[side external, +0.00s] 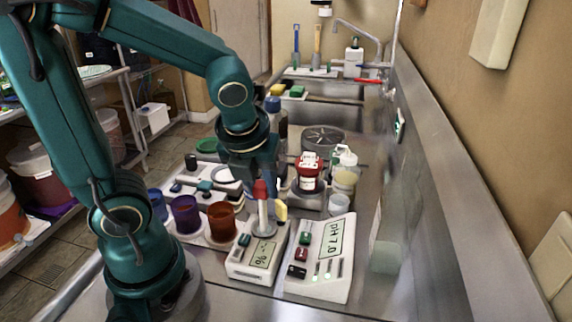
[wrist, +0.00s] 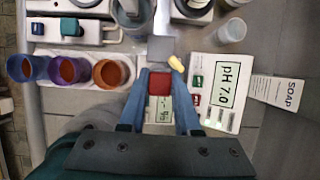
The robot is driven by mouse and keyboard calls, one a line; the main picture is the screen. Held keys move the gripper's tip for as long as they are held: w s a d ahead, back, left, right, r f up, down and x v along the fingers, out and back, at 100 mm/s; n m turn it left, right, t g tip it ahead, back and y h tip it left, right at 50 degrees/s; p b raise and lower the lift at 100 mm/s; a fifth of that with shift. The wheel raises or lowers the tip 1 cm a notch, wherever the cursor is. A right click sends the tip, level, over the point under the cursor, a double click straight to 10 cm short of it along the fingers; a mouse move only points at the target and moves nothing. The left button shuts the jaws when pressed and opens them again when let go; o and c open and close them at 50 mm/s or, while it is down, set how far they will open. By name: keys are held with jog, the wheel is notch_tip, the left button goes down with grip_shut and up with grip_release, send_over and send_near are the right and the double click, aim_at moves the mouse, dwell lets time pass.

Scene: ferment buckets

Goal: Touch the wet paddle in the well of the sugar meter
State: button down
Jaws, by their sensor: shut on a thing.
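My gripper (side external: 258,187) is shut on the red handle (side external: 260,189) of a paddle, also between my fingers in the wrist view (wrist: 160,85). The paddle's pale grey lower part (side external: 263,216) points down over the back end of the sugar meter (side external: 238,268), a white box with a "%" display. In the wrist view a grey flat part (wrist: 162,48) shows beyond the handle. A yellow tab (side external: 281,212) stands just right of the paddle. The well is hidden, and I cannot tell whether the tip touches it. Any wetness on the paddle is too small to see.
The white pH meter (side external: 333,238) reading 7.0 stands close on the right. Blue, purple and orange cups (side external: 221,221) stand close on the left. A red-topped jar (side external: 308,172) and pale bottles are behind. Bare steel counter lies at the front right.

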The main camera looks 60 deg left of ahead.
jog(key=shift+r, duration=3.05)
